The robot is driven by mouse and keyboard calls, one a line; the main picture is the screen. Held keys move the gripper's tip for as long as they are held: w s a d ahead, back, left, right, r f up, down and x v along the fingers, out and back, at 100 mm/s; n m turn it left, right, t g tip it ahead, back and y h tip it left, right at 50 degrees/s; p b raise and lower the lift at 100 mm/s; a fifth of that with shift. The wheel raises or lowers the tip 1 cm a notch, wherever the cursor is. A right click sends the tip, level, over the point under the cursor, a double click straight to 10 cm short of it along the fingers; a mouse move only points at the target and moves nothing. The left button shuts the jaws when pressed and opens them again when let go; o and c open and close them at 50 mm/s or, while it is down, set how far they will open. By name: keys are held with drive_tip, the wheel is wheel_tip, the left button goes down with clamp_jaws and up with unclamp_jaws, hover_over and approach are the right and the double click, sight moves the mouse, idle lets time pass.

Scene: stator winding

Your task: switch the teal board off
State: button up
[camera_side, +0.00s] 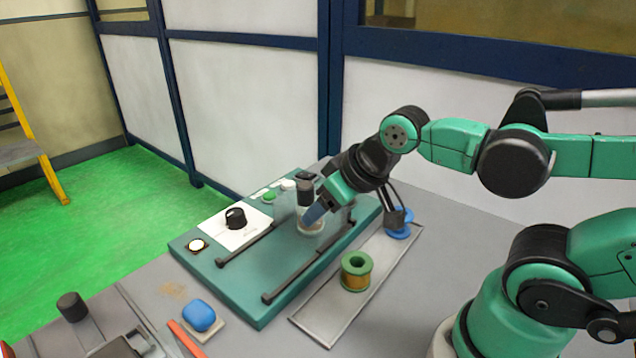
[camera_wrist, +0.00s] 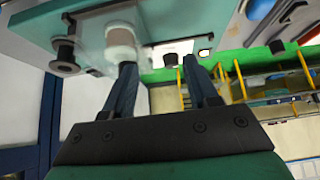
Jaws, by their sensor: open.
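The teal board (camera_side: 238,290) lies on the grey table in the side view. A black rotary knob (camera_side: 235,217) sits on its white plate at the left, with a round white button (camera_side: 197,245) in front. Green and white buttons (camera_side: 268,197) line the back edge. A clear box with a pale round part inside (camera_side: 311,228) stands near the middle. My gripper (camera_side: 312,217) is open, its blue fingers low over that clear box; contact cannot be told. In the wrist view my gripper (camera_wrist: 158,72) shows both fingers apart with nothing between them, and the teal board (camera_wrist: 165,18) lies along the top.
Two black rails (camera_side: 310,262) run along the board. A green-and-copper spool (camera_side: 356,272) stands on a pale strip to the right, with a blue spool (camera_side: 398,222) behind it. A blue rounded block (camera_side: 199,315), an orange strip and a dark fixture are at front left.

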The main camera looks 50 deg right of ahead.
drive_tip(key=shift+w+d+r, duration=0.1)
drive_tip(key=c, duration=0.6)
drive_tip(key=w+d+r, duration=0.2)
drive_tip(key=w, duration=0.1)
drive_tip(key=shift+w+d+r, duration=0.1)
drive_tip(key=shift+w+d, duration=0.1)
drive_tip(key=shift+d, duration=0.2)
clamp_jaws()
drive_tip(key=w+d, duration=0.5)
drive_tip(key=d, duration=0.4)
drive_tip(key=w+d, duration=0.5)
drive_tip(key=d, duration=0.3)
drive_tip(key=shift+d+r, duration=0.2)
drive_tip(key=shift+d, duration=0.15)
